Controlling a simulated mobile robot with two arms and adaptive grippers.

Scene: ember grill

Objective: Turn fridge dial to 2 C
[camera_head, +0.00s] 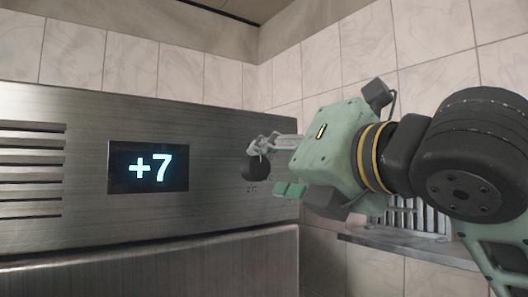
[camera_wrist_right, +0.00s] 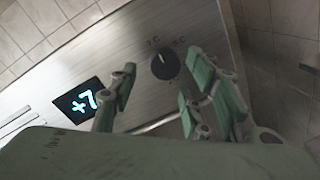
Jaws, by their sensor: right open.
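The fridge dial (camera_head: 255,167) is a round dark knob at the right end of the brushed-metal front panel (camera_head: 215,130). In the right wrist view the dial (camera_wrist_right: 166,66) shows whole, with a light pointer mark and small printing around it. The display (camera_head: 149,167) left of the dial reads +7 in the head view. My right gripper (camera_head: 276,166) is open, with its green-padded fingers close to the dial. In the right wrist view its fingers (camera_wrist_right: 162,82) spread to either side of the dial, which looks ungripped; contact cannot be told. My left gripper is out of view.
Vent slots (camera_head: 30,170) lie at the panel's left end. The fridge door (camera_head: 150,268) is below the panel. A tiled wall (camera_head: 340,55) stands behind and to the right, with a metal shelf (camera_head: 410,250) low beneath my right arm.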

